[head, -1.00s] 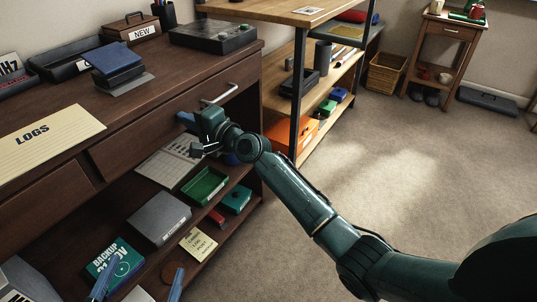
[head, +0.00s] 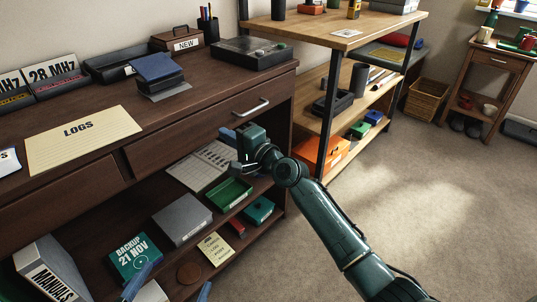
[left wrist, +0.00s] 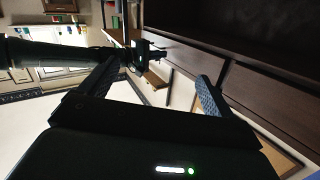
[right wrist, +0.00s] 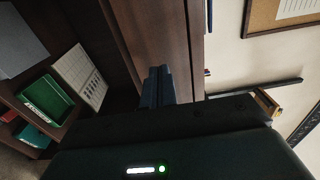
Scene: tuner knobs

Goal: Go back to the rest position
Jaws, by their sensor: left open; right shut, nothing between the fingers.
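My right gripper (head: 228,135) is just in front of the desk's right drawer (head: 205,130), below and left of its metal handle (head: 250,107). Its fingers are together and empty, apart from the handle. In the right wrist view the shut fingers (right wrist: 158,78) point toward the dark wood front. My left gripper (head: 176,278) shows only as two blue fingertips at the bottom left of the head view, in front of the lower shelf. In the left wrist view its fingers (left wrist: 157,72) are wide apart with nothing between them.
The lower shelf holds a green tray (head: 228,194), a grey box (head: 182,219) and a teal "BACKUP" box (head: 135,259). A LOGS folder (head: 82,138) lies on the desk. A wooden shelf unit (head: 340,40) stands right of the desk. The carpet (head: 430,210) is clear.

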